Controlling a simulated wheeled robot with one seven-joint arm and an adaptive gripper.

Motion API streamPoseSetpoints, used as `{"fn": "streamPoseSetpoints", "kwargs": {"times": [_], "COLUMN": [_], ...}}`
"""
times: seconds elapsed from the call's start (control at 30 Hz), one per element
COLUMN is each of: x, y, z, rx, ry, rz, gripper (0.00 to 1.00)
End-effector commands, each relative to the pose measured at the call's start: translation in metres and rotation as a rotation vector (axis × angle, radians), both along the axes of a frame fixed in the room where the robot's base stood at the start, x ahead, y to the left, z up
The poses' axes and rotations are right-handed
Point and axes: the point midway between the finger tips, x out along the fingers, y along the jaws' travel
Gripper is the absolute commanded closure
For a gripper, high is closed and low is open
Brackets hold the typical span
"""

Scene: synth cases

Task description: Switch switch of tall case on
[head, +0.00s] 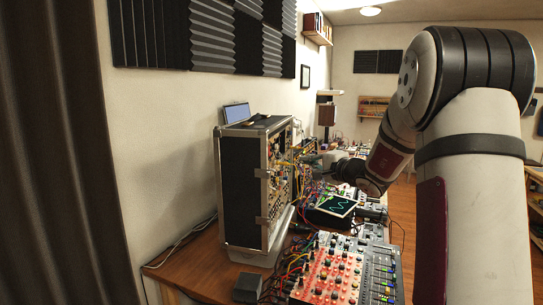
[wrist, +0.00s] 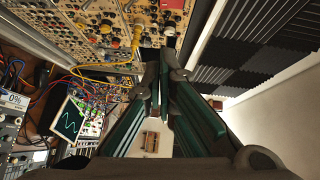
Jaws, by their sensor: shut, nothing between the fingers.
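The tall case (head: 240,190) stands upright on the wooden desk, black-sided with metal edges. Its panel of knobs, jacks and cables faces right in the head view and fills the top of the wrist view (wrist: 90,22). I cannot single out the switch among the controls. My gripper (wrist: 160,78) is shut and empty, its dark green fingers together in front of the panel's lower part in the wrist view. In the head view my gripper (head: 345,170) is small and dark, to the right of the case; contact with the panel cannot be told.
Yellow and red patch cables (wrist: 88,68) hang close to my fingers. A red-lit mixer (head: 335,272) and a screen with a green wave (head: 337,205) sit on the desk (head: 190,262). The wall is behind the case.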

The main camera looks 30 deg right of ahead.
Motion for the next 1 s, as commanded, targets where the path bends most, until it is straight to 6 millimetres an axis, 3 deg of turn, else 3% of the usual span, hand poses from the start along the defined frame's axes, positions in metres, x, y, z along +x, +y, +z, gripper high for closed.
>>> {"fn": "streamPoseSetpoints", "kwargs": {"times": [0.3, 0.47, 0.93, 1.0], "x": [0.001, 0.013, 0.1, 0.107], "y": [0.001, 0.001, 0.003, 0.011], "z": [0.0, -0.001, -0.008, -0.009], "rx": [0.0, 0.0, 0.001, 0.002], "ry": [0.0, 0.001, 0.0, 0.0], "rz": [0.001, 0.003, 0.004, 0.005], "gripper": [1.0, 1.0, 1.0, 1.0]}}
